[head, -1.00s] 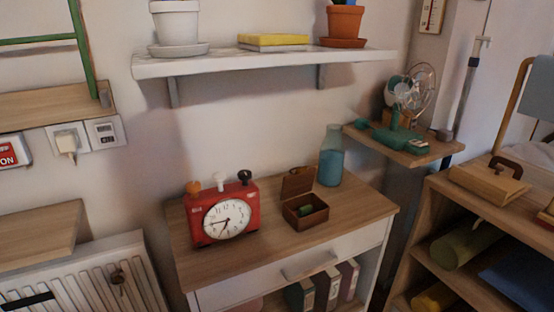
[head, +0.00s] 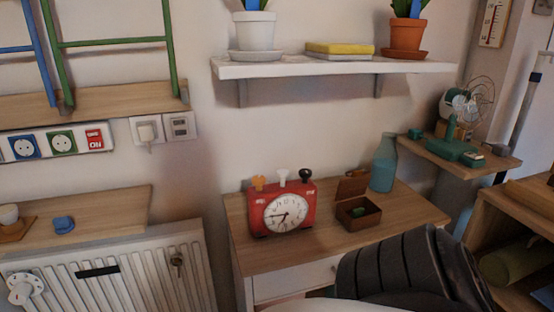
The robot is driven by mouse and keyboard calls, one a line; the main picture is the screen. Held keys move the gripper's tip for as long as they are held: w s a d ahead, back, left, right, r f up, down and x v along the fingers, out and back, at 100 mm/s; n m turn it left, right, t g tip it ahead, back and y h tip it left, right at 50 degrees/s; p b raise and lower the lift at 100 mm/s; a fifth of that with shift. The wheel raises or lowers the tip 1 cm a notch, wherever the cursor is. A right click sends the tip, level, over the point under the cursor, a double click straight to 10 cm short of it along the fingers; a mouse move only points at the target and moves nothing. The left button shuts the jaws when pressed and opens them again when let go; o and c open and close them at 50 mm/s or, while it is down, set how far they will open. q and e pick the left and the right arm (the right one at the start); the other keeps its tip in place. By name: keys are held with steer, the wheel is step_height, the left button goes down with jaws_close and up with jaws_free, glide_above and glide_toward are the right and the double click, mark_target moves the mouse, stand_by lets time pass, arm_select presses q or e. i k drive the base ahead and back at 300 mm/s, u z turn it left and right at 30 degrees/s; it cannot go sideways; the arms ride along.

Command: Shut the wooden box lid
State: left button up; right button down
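The small wooden box (head: 358,218) sits on the desk top, right of the red clock. Its lid (head: 351,187) stands open, raised at the back of the box. A small green item (head: 359,212) lies inside. A dark ribbed part, likely of my own arm, shows at the bottom right, in front of the desk and below the box in the picture. Neither gripper's fingers are in view.
The red clock (head: 287,210) stands close to the left of the box. A blue bottle (head: 384,163) stands behind it to the right. A white shelf (head: 330,68) with potted plants hangs above. Bare desk top (head: 290,251) lies in front of the clock.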

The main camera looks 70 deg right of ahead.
mark_target(355, 185)
steer(key=u, duration=0.05)
steer(key=k, duration=0.95)
steer(key=z, duration=1.45)
steer(key=i, duration=0.2)
steer(key=u, duration=0.05)
